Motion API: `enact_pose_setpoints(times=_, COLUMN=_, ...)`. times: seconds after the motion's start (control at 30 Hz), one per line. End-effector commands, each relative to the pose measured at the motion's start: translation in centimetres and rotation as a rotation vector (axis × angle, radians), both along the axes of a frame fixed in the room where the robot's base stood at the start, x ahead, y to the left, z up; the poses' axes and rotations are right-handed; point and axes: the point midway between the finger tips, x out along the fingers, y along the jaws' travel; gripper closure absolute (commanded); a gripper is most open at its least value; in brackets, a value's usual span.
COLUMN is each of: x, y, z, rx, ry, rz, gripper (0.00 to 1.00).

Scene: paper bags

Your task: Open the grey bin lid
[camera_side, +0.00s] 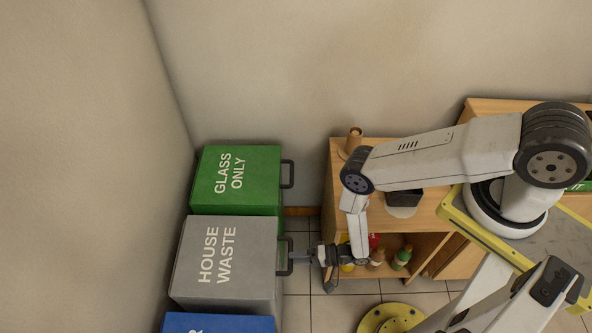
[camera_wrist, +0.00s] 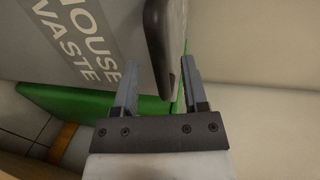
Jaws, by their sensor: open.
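The grey bin (camera_side: 228,290) is marked HOUSE WASTE, and its grey lid (camera_side: 210,238) lies flat and closed on top. A dark handle (camera_side: 288,265) sticks out from the lid's right side. My gripper (camera_side: 291,257) is at this handle, with its jaws open and pointing left towards the bin. In the wrist view, the handle (camera_wrist: 165,35) shows between the two fingertips of my gripper (camera_wrist: 158,64), close to the right finger. I cannot tell whether a finger touches it. The lid (camera_wrist: 95,35) with its white lettering also shows in the wrist view.
A green GLASS ONLY bin (camera_side: 238,180) stands directly behind the grey one. A blue bin (camera_side: 218,323) is in front, cut off by the frame. A wooden shelf (camera_side: 332,180) with bottles stands to the right. Tiled floor (camera_side: 318,310) is free right of the bins.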

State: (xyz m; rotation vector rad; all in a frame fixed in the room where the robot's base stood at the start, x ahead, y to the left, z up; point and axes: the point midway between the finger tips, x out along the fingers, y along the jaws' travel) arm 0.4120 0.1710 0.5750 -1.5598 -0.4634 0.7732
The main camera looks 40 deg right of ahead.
Motion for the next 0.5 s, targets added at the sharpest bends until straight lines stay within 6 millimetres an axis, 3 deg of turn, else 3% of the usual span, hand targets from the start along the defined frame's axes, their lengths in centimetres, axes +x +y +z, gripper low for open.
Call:
enact_pose_setpoints(times=0.2, x=1.3, y=1.3, z=-0.4, rx=-0.001, ry=0.000, rz=0.002, gripper=0.44)
enact_pose_setpoints(times=0.5, x=1.7, y=1.7, z=-0.5, rx=-0.001, ry=0.001, rz=0.000, gripper=0.44)
